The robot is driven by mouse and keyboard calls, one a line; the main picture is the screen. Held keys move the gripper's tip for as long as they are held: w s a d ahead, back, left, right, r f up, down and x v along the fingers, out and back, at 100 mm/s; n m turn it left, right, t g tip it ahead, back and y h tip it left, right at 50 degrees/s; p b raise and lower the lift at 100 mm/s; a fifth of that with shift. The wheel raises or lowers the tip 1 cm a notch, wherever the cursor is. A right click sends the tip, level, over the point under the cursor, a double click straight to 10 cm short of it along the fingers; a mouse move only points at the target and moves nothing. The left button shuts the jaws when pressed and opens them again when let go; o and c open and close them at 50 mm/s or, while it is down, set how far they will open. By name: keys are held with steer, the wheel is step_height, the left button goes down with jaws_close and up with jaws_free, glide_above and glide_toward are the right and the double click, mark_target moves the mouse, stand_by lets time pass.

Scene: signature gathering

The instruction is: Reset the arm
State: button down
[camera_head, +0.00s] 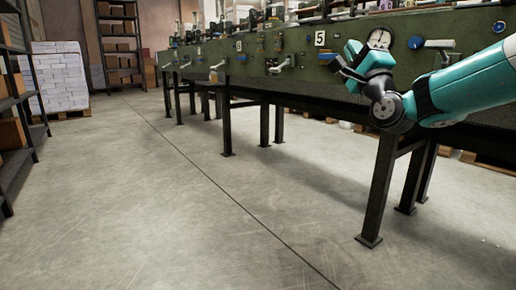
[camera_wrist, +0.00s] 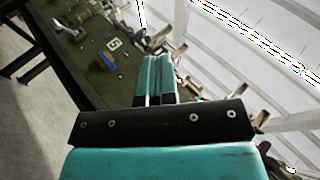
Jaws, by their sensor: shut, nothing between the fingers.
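My teal arm reaches in from the right edge of the head view, with the wrist bent. My gripper (camera_head: 341,63) is in front of the green machine (camera_head: 284,62), close to its panel near the "5" plate and the round dial. In the wrist view my gripper (camera_wrist: 159,62) shows its two teal fingers side by side and together, with nothing between them. I cannot tell from the head view how large the gap is between my gripper and the panel.
The long machine stands on dark legs (camera_head: 382,190). Grey floor (camera_head: 150,200) lies open to the left and front. White paper stacks (camera_head: 58,75) on a pallet and dark shelves (camera_head: 118,45) stand at the back left. Handles and knobs stick out from the panel.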

steer(key=s+a+f+n+g+y+p, duration=0.2)
steer(key=s+a+n+g+y+p, duration=0.1)
steer(key=s+a+n+g+p, duration=0.85)
steer(key=s+d+f+n+g+h+p, duration=0.2)
steer(key=s+n+g+p, duration=0.35)
steer(key=s, duration=0.75)
steer(key=s+d+f+n+g+h+p, duration=0.1)
steer(key=s+f+n+g+h+p, duration=0.15)
steer(key=s+n+g, duration=0.75)
steer(key=s+r+m+t+p, duration=0.1)
steer(key=s+r+p, duration=0.1)
steer(key=r+p, duration=1.6)
steer(key=s+d+r+m+p, duration=0.1)
steer(key=s+r+m+p, duration=0.1)
steer(key=r+p, duration=1.6)
steer(key=shift+r+m+t, duration=0.3)
steer(key=shift+r+t, duration=0.1)
steer(key=shift+r, duration=0.1)
steer(key=shift+s+h, duration=0.1)
steer(key=shift+h, duration=0.15)
